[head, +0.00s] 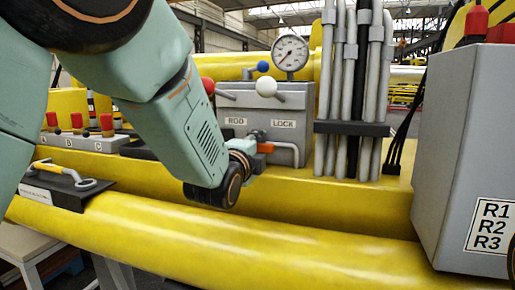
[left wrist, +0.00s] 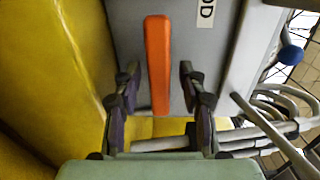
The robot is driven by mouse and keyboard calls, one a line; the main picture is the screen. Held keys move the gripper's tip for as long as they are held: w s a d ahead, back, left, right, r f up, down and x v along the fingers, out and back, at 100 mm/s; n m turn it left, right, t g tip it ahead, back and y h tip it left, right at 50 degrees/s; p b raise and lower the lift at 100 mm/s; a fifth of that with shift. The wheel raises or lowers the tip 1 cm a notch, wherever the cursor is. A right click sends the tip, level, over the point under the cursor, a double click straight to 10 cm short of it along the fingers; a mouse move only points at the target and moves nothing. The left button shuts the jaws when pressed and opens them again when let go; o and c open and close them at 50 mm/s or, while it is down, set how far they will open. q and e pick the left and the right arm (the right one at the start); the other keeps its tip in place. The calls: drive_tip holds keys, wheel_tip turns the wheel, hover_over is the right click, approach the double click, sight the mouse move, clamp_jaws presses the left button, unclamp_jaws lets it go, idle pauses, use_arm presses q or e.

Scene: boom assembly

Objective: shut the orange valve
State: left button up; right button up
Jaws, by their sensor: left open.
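The orange valve (head: 266,148) is a small bar handle on the front of the grey box labelled ROD and LOCK, just below the ROD label. A grey pipe runs right from it. My left gripper (head: 252,163) is right at the valve, and the arm hides part of the area. In the left wrist view the orange handle (left wrist: 158,50) stands lengthwise in the picture, between the two dark fingers of my open left gripper (left wrist: 159,82). A gap shows on both sides of the handle; I cannot tell the exact depth. My right gripper is not in view.
The grey box (head: 285,104) carries a gauge (head: 290,53) and red, blue and white ball knobs on levers. Vertical grey hoses (head: 345,90) stand to its right. A grey cabinet marked R1 R2 R3 (head: 466,150) is further right. A yellow boom (head: 230,245) runs along the front.

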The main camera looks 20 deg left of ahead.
use_arm(q)
drive_tip(key=shift+s+a, duration=0.1)
drive_tip(key=shift+s, duration=0.4)
drive_tip(key=s, duration=1.1)
drive_tip(key=shift+a, duration=0.1)
